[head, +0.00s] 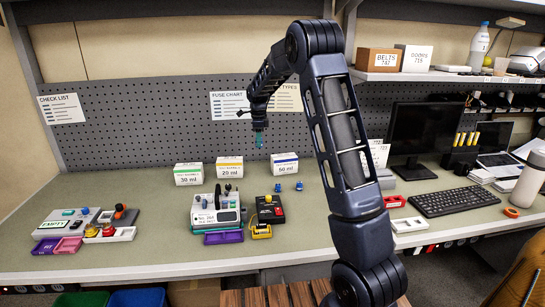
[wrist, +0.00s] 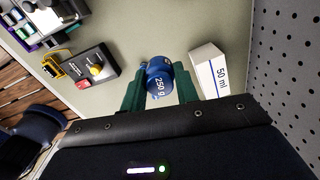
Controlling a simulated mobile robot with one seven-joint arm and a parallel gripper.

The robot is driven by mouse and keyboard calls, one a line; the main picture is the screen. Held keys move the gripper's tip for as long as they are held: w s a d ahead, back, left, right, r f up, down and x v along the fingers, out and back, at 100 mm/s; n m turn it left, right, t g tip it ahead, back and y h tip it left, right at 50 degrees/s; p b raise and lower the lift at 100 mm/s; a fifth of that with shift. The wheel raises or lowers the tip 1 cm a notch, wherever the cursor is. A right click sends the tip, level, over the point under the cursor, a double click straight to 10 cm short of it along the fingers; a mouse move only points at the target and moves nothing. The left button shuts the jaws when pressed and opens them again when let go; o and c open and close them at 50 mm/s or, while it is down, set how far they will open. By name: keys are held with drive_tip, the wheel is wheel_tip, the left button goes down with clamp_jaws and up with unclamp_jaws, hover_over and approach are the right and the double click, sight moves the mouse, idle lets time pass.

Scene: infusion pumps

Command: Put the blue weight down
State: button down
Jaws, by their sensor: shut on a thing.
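My gripper (head: 259,139) hangs above the back of the bench, between the 20 ml and 50 ml boxes in the head view. In the wrist view its green fingers (wrist: 159,84) are shut on a blue weight (wrist: 160,82) marked 250 g. The held weight cannot be made out in the head view. Two small blue pieces stand on the bench, one at left (head: 278,187) and one at right (head: 299,185), in front of the 50 ml box (head: 284,164). That box also shows right of the fingers in the wrist view (wrist: 208,72).
A black device with red and yellow knobs (head: 269,210) stands beside a grey pump (head: 216,211). The 30 ml box (head: 188,174) and 20 ml box (head: 229,167) stand near the pegboard. Bare bench (head: 150,200) lies left of the pump.

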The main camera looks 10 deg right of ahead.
drive_tip(key=s+d+n, duration=0.1)
drive_tip(key=s+d, duration=0.3)
drive_tip(key=d, duration=1.1)
drive_tip(key=s+d, duration=0.4)
drive_tip(key=d, duration=1.1)
wheel_tip(320, 180, down, 19)
drive_tip(key=shift+a+f, duration=0.1)
drive_tip(key=shift+f, duration=0.1)
drive_tip(key=c, duration=1.1)
unclamp_jaws()
drive_tip(key=shift+f, duration=0.15)
drive_tip(key=shift+o, duration=0.2)
